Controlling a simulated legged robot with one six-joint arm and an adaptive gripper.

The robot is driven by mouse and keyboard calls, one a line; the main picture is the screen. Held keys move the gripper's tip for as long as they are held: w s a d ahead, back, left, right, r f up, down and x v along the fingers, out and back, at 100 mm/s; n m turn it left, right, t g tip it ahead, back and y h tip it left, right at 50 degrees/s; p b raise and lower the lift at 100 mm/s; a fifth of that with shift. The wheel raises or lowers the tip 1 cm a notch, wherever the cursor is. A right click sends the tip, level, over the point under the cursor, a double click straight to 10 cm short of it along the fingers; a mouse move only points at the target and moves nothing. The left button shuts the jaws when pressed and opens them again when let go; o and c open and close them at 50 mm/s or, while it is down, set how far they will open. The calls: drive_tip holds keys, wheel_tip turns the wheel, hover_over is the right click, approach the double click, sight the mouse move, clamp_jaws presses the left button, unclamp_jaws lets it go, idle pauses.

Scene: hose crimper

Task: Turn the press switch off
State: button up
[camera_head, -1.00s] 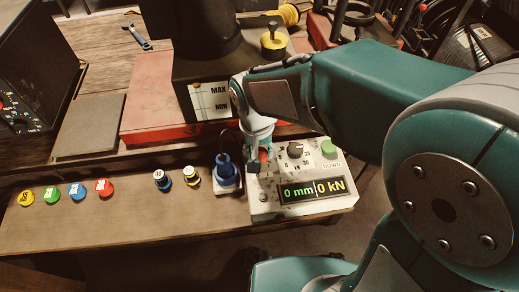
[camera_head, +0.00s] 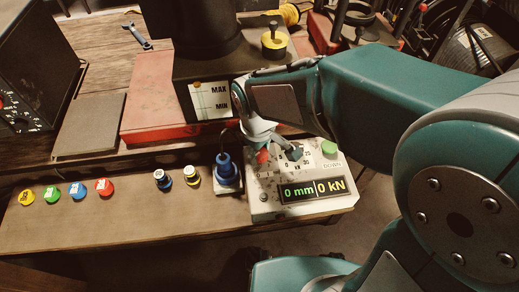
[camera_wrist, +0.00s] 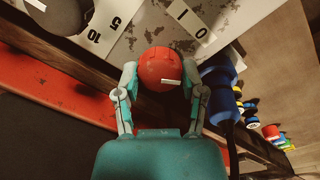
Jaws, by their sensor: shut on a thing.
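The press switch is a red round knob (camera_wrist: 160,70) with a short white mark, on the pale control box (camera_head: 262,203). In the wrist view it sits between the two fingers of my gripper (camera_wrist: 160,58), which is shut on it from both sides. A white plate marked 1 and 0 (camera_wrist: 192,22) lies beside the knob. In the head view my gripper (camera_head: 278,149) is over the box's upper left, and part of the red knob (camera_head: 262,157) shows beside it. One dark fingertip hides most of the black dial next to the knob.
A green DOWN button (camera_head: 329,148) and a display reading 0 mm and 0 kN (camera_head: 313,189) are on the box. A blue plug (camera_head: 226,170) stands close to its left. Several coloured caps (camera_head: 78,191) lie along the bench. The black dial (camera_wrist: 55,15) shows in the wrist view.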

sight(258, 154)
drive_tip(key=shift+n, duration=1)
drive_tip(key=o, duration=1.2)
drive_tip(key=shift+c, duration=0.2)
wheel_tip(258, 154, up, 12)
drive_tip(key=shift+s+a, duration=0.25)
drive_tip(key=shift+f, duration=0.1)
